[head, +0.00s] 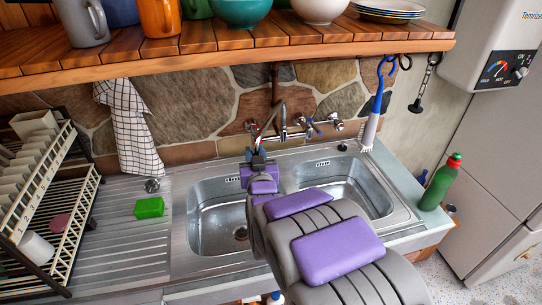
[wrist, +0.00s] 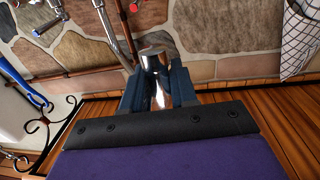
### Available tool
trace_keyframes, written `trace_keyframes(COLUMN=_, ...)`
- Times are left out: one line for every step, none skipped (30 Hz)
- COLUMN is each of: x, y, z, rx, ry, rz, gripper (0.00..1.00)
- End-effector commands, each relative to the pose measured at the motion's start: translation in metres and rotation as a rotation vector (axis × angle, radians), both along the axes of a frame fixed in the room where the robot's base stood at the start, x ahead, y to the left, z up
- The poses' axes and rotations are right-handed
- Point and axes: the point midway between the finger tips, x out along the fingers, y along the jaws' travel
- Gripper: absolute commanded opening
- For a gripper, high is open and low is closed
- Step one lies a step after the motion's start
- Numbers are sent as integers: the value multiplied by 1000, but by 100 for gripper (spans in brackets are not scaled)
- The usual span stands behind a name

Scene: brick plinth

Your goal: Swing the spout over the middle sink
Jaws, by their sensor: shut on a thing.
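The chrome spout (head: 284,121) rises from the wall tap and arches to the left and down. My gripper (head: 259,154) is at its free end, near the divider between the left basin (head: 205,190) and the right basin (head: 378,203). In the wrist view, my gripper (wrist: 158,88) has its blue fingers shut on the bright metal end of the spout (wrist: 156,51). Only two basins show, so I cannot tell which is the middle sink. My arm covers part of the divider and both basins.
A wooden shelf (head: 220,44) with mugs and bowls overhangs the sink. A dish rack (head: 75,200) and green sponge (head: 149,207) are at left. Tap handles (head: 310,127) are beside the spout.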

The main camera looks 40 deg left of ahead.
Motion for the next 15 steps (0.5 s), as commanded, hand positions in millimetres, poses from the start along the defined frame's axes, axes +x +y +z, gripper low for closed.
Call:
trace_keyframes(x=-3, y=8, z=1, rx=-3, ry=-1, rz=4, gripper=0)
trace_keyframes(x=-4, y=12, z=1, rx=-2, ry=-2, rz=5, gripper=0)
trace_keyframes(x=-5, y=17, z=2, rx=-1, ry=-4, rz=4, gripper=0)
trace_keyframes(x=-6, y=20, z=3, rx=1, ry=-4, rz=4, gripper=0)
trace_keyframes(x=-6, y=22, z=3, rx=1, ry=-4, rz=4, gripper=0)
trace_keyframes(x=-7, y=25, z=3, rx=2, ry=-5, rz=3, gripper=0)
trace_keyframes(x=-7, y=27, z=3, rx=2, ry=-5, rz=2, gripper=0)
trace_keyframes(x=-7, y=29, z=3, rx=2, ry=-5, rz=2, gripper=0)
trace_keyframes(x=-7, y=30, z=3, rx=1, ry=-4, rz=2, gripper=0)
trace_keyframes(x=-8, y=32, z=2, rx=1, ry=-4, rz=2, gripper=0)
trace_keyframes(x=-8, y=32, z=2, rx=1, ry=-4, rz=2, gripper=0)
trace_keyframes(x=-8, y=33, z=2, rx=1, ry=-4, rz=2, gripper=0)
trace_keyframes(x=-8, y=34, z=2, rx=1, ry=-4, rz=2, gripper=0)
trace_keyframes(x=-8, y=34, z=2, rx=1, ry=-4, rz=2, gripper=0)
trace_keyframes(x=-8, y=35, z=2, rx=1, ry=-4, rz=2, gripper=0)
